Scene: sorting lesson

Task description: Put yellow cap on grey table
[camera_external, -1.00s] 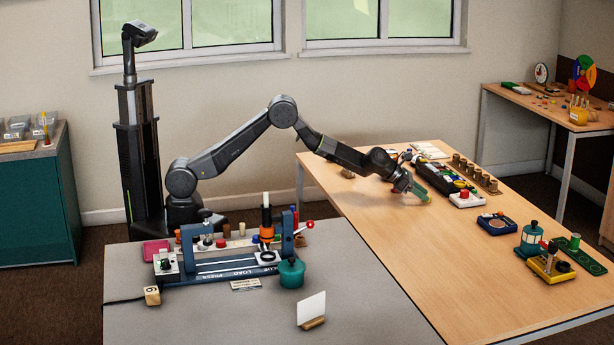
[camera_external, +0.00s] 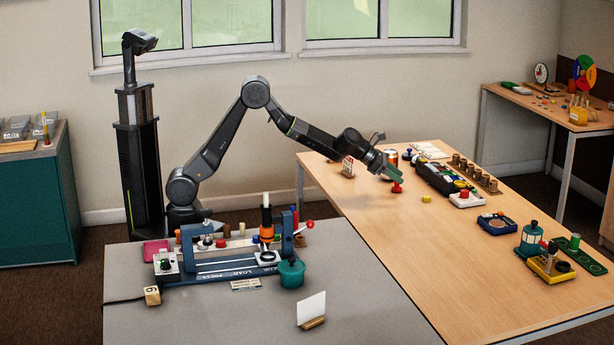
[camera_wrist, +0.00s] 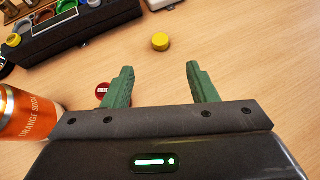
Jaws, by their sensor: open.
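The yellow cap (camera_external: 426,198) lies on the wooden table, clear of other things. It also shows in the wrist view (camera_wrist: 160,41), beyond my fingertips and roughly between their lines. My gripper (camera_external: 388,171) is raised above the wooden table, to the left of the cap. Its two green fingers (camera_wrist: 158,80) are apart with nothing between them. The grey table (camera_external: 385,312) stands in the left foreground, with bare surface at its front and right.
An orange soda can (camera_wrist: 24,115) stands close to my gripper's left side. A red-topped piece (camera_external: 397,187) is near the fingers. A black case (camera_external: 433,178) lies behind the cap. A blue press (camera_external: 222,270) and a card stand (camera_external: 312,322) occupy the grey table.

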